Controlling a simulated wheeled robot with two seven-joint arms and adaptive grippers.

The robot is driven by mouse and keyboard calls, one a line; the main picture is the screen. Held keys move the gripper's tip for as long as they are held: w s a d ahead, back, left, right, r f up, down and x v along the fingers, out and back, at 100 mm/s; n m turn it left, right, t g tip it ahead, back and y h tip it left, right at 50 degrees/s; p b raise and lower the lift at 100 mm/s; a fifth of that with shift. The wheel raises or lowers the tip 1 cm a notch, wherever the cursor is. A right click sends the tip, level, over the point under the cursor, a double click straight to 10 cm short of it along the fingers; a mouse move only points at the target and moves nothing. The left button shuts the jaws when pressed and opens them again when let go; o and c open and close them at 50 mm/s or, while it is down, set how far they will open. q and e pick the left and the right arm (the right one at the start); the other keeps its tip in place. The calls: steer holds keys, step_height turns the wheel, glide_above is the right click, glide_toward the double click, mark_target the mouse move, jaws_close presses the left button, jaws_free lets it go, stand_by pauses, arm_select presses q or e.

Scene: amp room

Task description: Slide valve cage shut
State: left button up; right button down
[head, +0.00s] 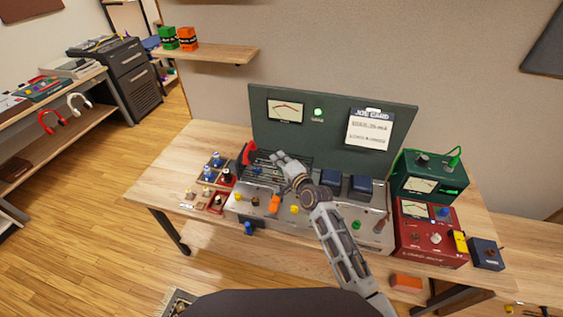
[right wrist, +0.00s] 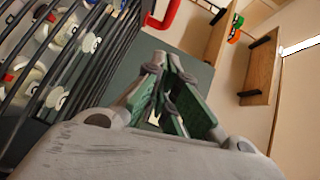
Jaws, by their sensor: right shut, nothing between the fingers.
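The valve cage (head: 262,172) is a set of dark bars on the left part of the amp chassis, in front of the green back panel. Its bars (right wrist: 88,60) fill the left of the right wrist view, with pale valves behind them. A red handle (head: 249,153) stands at the cage's left end; it also shows at the top of the right wrist view (right wrist: 165,12). My right gripper (head: 278,156) is over the cage, its fingers shut and empty, and hides part of the bars. In the right wrist view its fingertips (right wrist: 162,62) point toward the handle, apart from it.
The green back panel (head: 335,108) stands behind the amp. Valves in trays (head: 213,172) lie left of the chassis. Two dark transformers (head: 361,186) are right of my gripper. A green box (head: 430,175) and a red box (head: 430,232) stand at the right. A wooden shelf (head: 215,54) hangs above left.

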steer(key=shift+v, duration=0.9)
